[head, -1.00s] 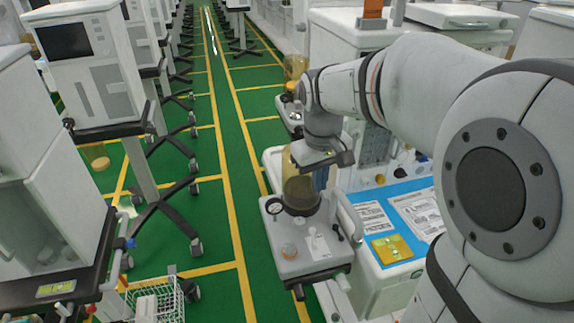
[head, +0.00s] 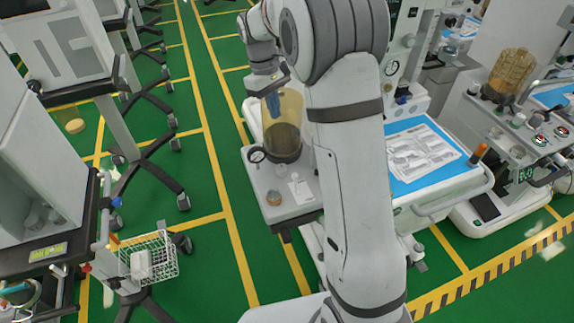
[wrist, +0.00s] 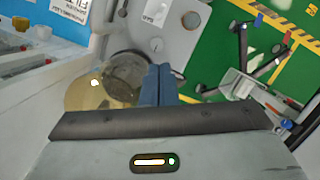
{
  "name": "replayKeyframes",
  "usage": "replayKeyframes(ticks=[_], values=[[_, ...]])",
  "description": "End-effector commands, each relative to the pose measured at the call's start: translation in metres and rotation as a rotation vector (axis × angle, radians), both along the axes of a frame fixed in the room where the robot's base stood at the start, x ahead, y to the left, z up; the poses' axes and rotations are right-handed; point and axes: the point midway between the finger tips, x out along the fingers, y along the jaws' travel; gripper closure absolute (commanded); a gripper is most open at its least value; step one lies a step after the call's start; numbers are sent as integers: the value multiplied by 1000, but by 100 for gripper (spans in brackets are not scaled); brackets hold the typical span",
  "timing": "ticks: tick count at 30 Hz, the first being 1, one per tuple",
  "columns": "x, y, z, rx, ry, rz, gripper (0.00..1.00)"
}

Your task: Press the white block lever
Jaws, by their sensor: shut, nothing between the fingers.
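My gripper (head: 272,104) points down at the amber-domed canister (head: 289,115) on the grey cart arm in the head view. Its blue fingers (wrist: 158,85) are closed together with nothing between them in the wrist view. They overlap the canister's edge in both pictures; I cannot tell whether they touch it. The canister (wrist: 124,75) shows dark and round beside the fingers in the wrist view. The grey plate (head: 302,208) under it carries a small gauge and a round knob. I cannot clearly make out the white block lever; my arm hides the plate's right side in the head view.
A blue work surface with papers (head: 417,152) lies to the right of my arm. More machines stand at the far right. On the left, a cart with a wire basket (head: 148,262) stands across a green aisle (head: 215,160) with yellow lines, which has free floor.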

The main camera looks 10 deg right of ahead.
Motion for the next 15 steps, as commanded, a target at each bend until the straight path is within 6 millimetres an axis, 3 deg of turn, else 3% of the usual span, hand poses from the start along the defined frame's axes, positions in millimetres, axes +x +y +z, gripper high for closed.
replayKeyframes(ticks=[8,15], values=[[-1,-1,-4,0,1,-1,100],[-8,-5,-39,-1,5,0,100]])
